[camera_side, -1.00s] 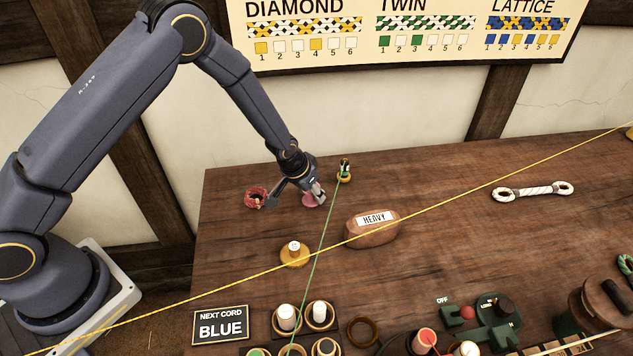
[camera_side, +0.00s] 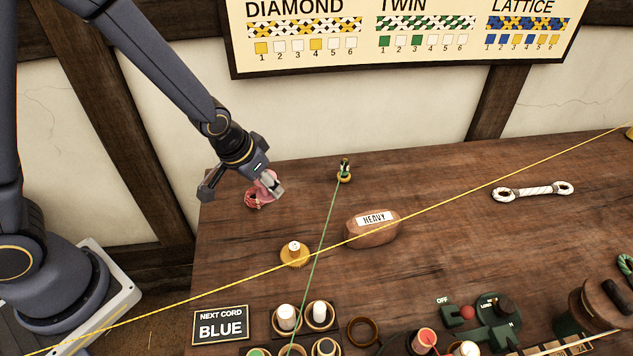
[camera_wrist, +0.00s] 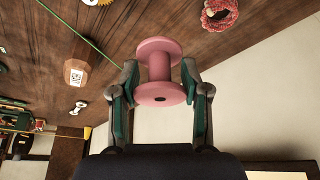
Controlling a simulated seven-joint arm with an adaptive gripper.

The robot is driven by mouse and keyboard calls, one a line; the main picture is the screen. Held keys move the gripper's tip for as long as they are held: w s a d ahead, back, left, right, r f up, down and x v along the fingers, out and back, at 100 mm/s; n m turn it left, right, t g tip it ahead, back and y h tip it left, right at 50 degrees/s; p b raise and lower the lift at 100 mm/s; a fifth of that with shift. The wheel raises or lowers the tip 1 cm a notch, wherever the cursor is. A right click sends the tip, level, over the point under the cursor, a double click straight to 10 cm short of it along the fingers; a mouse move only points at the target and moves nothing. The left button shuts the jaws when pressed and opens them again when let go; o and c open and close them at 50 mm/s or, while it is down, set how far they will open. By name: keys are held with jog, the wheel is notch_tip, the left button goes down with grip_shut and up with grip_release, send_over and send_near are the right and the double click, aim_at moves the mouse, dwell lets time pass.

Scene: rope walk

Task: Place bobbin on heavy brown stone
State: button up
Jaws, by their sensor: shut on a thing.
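My gripper (camera_side: 272,187) is shut on a pink bobbin (camera_wrist: 159,95). In the wrist view the bobbin's waist sits between the two fingers, with both flanges showing. In the side view the bobbin (camera_side: 266,184) is partly hidden by the gripper and is held near the table's back left corner, above or in front of the red coil. The heavy brown stone (camera_side: 372,235) stands on the table to the right of the gripper, with a white label reading HEAVY. It also shows in the wrist view (camera_wrist: 76,72), left of the bobbin.
A red coil (camera_wrist: 219,14) lies on the table close to the gripper. A yellow cord (camera_side: 440,207) and a green cord (camera_side: 325,225) stretch across the table, and the yellow one passes over the stone. A yellow bobbin (camera_side: 295,256) stands left of the stone.

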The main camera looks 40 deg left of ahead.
jog(key=shift+s+r, duration=0.1)
jog(key=shift+s, duration=0.35)
jog(key=shift+s+m, duration=0.25)
jog(key=shift+m, duration=0.05)
jog(key=d+r+m+h, duration=0.2)
jog(key=d+r+m, duration=0.45)
jog(key=d, duration=0.75)
jog(key=n+g, duration=0.1)
send_near(380, 217)
jog(key=shift+w+d+f, duration=0.45)
jog(key=shift+w+f, duration=0.1)
jog(key=shift+f, duration=0.1)
jog(key=shift+w+d+f, duration=0.1)
jog(key=shift+w+f, duration=0.2)
jog(key=shift+f, duration=0.1)
jog(key=shift+w+d+f, duration=0.1)
jog(key=shift+w+f, duration=0.05)
jog(key=shift+f, duration=1.55)
jog(key=shift+f, duration=0.1)
jog(key=o, duration=1)
